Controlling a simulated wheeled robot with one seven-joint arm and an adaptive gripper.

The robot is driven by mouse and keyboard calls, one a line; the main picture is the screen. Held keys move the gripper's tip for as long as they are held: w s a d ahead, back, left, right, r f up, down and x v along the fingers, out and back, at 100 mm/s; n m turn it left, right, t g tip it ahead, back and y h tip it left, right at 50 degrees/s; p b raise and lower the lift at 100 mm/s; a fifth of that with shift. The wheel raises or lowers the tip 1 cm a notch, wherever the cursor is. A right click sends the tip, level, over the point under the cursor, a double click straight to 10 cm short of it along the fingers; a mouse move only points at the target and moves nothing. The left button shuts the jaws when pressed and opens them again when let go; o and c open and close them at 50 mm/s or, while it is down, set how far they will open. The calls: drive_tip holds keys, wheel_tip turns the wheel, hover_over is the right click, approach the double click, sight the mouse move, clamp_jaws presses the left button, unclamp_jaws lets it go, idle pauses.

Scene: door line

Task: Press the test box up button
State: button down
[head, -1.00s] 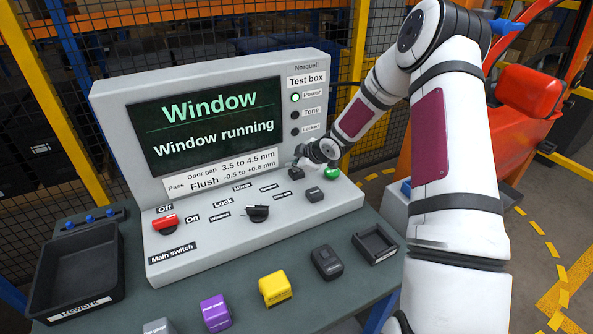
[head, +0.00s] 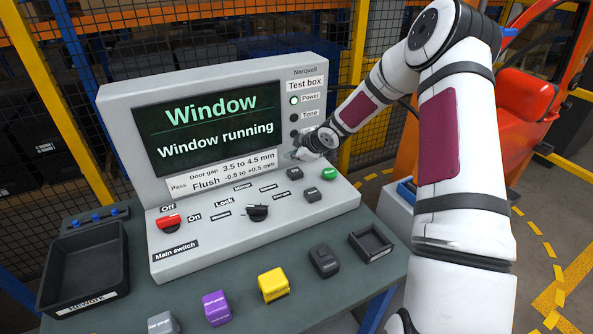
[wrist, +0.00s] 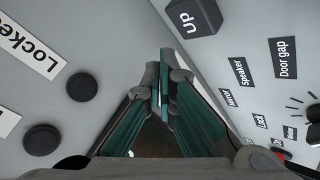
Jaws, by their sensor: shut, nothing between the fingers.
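The test box (head: 335,205) stands on the bench, its screen (head: 208,130) reading "Window" and "Window running". The up button (wrist: 193,17) is a dark square key marked UP at the top of the wrist view. In the head view it appears to be the dark key (head: 294,174) at the back of the sloped panel, left of the green button (head: 328,173). My gripper (head: 290,155) is shut and empty, a little above that key by the box's upright face. In the wrist view its closed fingers (wrist: 160,80) point between the upright face and the key, apart from the key.
Another dark key (head: 312,195) sits in front, with a black dial (head: 257,212) and red main switch (head: 168,221) to the left. A black tray (head: 85,268) and several coloured blocks, including a yellow one (head: 273,287), lie on the bench.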

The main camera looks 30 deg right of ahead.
drive_tip(key=shift+r+p, duration=0.45)
drive_tip(key=shift+r, duration=0.85)
wheel_tip(320, 180, up, 8)
drive_tip(key=p, duration=0.3)
hover_over(294, 172)
drive_tip(key=shift+w+r, duration=0.15)
drive_tip(key=shift+r, duration=0.05)
